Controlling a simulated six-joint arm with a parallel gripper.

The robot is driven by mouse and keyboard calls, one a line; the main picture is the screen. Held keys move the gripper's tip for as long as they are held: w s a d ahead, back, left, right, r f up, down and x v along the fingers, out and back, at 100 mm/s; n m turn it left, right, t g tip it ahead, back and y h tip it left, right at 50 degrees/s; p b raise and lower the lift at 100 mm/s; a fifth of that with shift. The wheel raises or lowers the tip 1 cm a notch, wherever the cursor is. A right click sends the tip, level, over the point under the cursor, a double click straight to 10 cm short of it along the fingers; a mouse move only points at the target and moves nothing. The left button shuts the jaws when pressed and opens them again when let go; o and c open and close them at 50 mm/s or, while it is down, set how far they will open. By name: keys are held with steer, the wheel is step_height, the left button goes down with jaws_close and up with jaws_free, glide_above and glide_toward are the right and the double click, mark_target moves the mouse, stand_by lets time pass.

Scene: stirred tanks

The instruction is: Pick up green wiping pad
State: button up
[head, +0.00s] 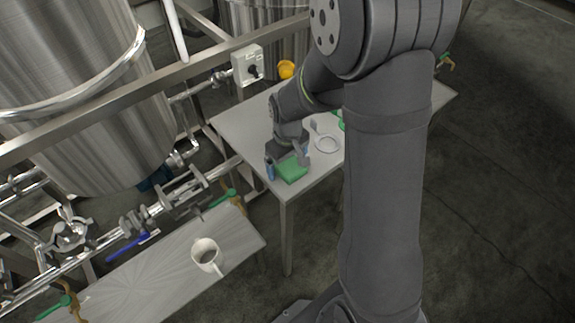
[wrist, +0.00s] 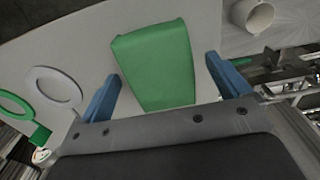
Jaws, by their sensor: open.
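The green wiping pad (head: 291,170) lies on the grey metal table (head: 241,127), near its front edge. In the wrist view the pad (wrist: 154,68) lies between and ahead of the two blue fingertips. My gripper (head: 287,169) is low over the pad, with its fingers apart on either side of it. In the wrist view my gripper (wrist: 167,88) is open and empty. I cannot tell the exact height of the fingertips above the table.
A white ring (head: 326,143) and a green item (head: 341,126) lie right of the pad. An orange cup (head: 286,69) is at the back. A white mug (head: 206,254) stands on a lower bench. Steel tanks (head: 70,60) and pipes crowd the left.

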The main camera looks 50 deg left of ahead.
mark_target(287, 163)
steer(key=shift+c, duration=0.2)
steer(key=c, duration=1)
steer(key=shift+r, duration=0.15)
steer(key=shift+r, duration=0.6)
step_height(287, 163, up, 3)
steer(key=shift+f, duration=0.1)
steer(key=w+d+r, duration=0.2)
steer(key=d, duration=0.1)
steer(key=w+d+r, duration=0.2)
steer(key=d, duration=0.1)
steer(key=w+d+r, duration=0.2)
steer(key=d, duration=0.1)
steer(key=shift+w+d+r, duration=0.25)
steer(key=shift+w+r, duration=0.1)
steer(key=shift+w, duration=0.05)
